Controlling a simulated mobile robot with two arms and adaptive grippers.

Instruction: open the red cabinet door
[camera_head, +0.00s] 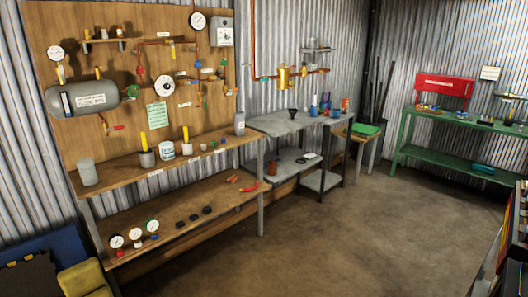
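No door that I can clearly tell as the red cabinet door is in view. A red box-like panel (446,86) with a pale label stands at the back of the green workbench (453,158), at the far right against the corrugated wall. I cannot tell whether it is a cabinet or has a door. A dark shelf-like unit (508,235) with some reddish parts is cut off by the right edge, and its front is mostly hidden. Neither my left nor my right gripper is in view.
A wooden bench (165,165) with gauges and a pipe board (160,105) lines the left wall. A grey metal table (300,122) and a stool with a green tray (366,130) stand beyond it. The brown floor (330,235) in the middle is clear.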

